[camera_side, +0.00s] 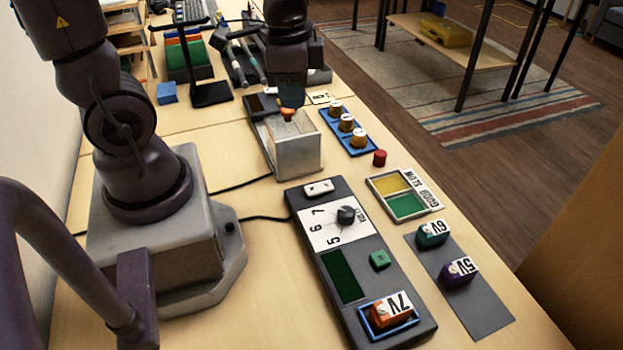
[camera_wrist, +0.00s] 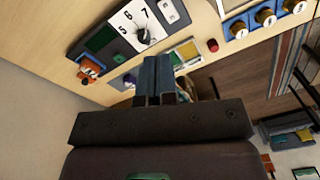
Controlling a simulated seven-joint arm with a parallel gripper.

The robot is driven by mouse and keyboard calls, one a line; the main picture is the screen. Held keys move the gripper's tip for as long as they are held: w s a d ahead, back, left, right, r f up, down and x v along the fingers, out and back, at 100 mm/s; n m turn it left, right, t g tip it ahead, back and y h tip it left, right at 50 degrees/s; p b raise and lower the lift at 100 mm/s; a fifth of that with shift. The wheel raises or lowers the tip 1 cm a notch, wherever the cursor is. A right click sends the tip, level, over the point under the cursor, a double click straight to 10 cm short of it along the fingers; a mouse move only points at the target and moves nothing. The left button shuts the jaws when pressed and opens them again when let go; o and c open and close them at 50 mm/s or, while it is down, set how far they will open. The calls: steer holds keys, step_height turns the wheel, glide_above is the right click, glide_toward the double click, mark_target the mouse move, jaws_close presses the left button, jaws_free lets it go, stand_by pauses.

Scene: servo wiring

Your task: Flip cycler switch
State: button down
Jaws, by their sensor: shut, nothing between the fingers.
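My gripper (camera_side: 291,97) is shut and empty, pointing down over the silver metal box (camera_side: 297,152) in the side view. A small orange-red piece (camera_side: 287,114) shows on top of that box, just under the fingertips. I cannot tell whether they touch. In the wrist view my shut fingers (camera_wrist: 154,62) stand side by side and hide what lies behind them. A long dark panel (camera_side: 368,263) bears a white switch (camera_side: 319,188), a dial (camera_side: 347,215) marked 5, 6, 7, a green button (camera_side: 380,260) and an orange 7V block (camera_side: 387,312). No label shows which part is the cycler switch.
A blue rack (camera_side: 332,128) of brass-topped pieces and a red cylinder (camera_side: 379,158) stand right of the box. A yellow-and-green tray (camera_side: 390,205) and a grey mat (camera_side: 477,305) with 6V (camera_side: 432,234) and 5V (camera_side: 458,271) blocks lie nearer. Black cables cross the table.

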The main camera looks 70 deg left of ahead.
mark_target(309, 190)
steer(key=w+f+m, duration=0.3)
steer(key=f+m, duration=0.3)
steer(key=m, duration=0.7)
steer(key=shift+a+m+g, duration=0.3)
steer(key=shift+a, duration=0.05)
step_height(309, 190, down, 14)
steer(key=shift+f, duration=0.1)
steer(key=shift+f, duration=0.1)
stand_by(0.5)
